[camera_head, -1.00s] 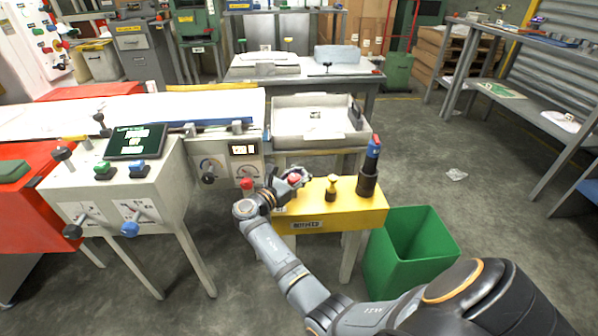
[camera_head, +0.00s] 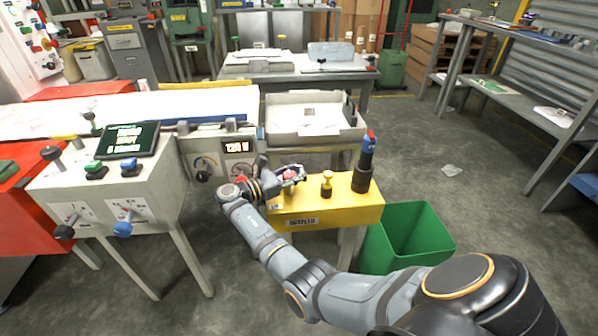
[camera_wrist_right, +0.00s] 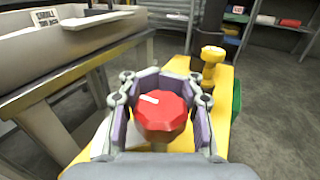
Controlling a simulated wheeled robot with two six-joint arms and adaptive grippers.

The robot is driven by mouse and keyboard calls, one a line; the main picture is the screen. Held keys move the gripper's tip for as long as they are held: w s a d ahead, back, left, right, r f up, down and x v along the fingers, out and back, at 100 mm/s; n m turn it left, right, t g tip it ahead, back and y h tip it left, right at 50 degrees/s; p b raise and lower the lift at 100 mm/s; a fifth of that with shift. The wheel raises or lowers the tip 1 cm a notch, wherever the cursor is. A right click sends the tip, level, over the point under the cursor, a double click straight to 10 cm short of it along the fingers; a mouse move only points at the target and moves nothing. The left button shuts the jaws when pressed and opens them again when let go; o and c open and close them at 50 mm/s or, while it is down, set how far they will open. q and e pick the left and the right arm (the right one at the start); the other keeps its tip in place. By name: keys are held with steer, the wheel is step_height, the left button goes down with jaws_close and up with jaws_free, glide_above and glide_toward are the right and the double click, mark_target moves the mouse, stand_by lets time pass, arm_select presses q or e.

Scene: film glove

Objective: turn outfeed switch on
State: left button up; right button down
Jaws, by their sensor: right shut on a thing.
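A red knob (camera_wrist_right: 162,112) with a white mark on top stands on a yellow box (camera_head: 335,215). In the right wrist view my right gripper (camera_wrist_right: 160,105) has its two fingers around the knob, with their purple pads against its sides. The white mark lies toward the upper left of the knob's top. In the head view the knob (camera_head: 290,174) shows small between the fingers of my right gripper (camera_head: 291,175), whose wrist comes in from the left of it. Which label belongs to the knob cannot be read. My left gripper is not in view.
A yellow-topped knob (camera_head: 327,181) and a dark post with a blue and red top (camera_head: 366,160) stand right of the red knob. A green bin (camera_head: 408,240) is at the box's right. A white console (camera_head: 110,190) stands left, and a grey tray (camera_head: 312,125) behind.

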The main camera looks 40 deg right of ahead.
steer(key=shift+f, duration=0.15)
steer(key=c, duration=1.1)
jaws_free()
steer(key=w+a, duration=0.1)
steer(key=a, duration=1.1)
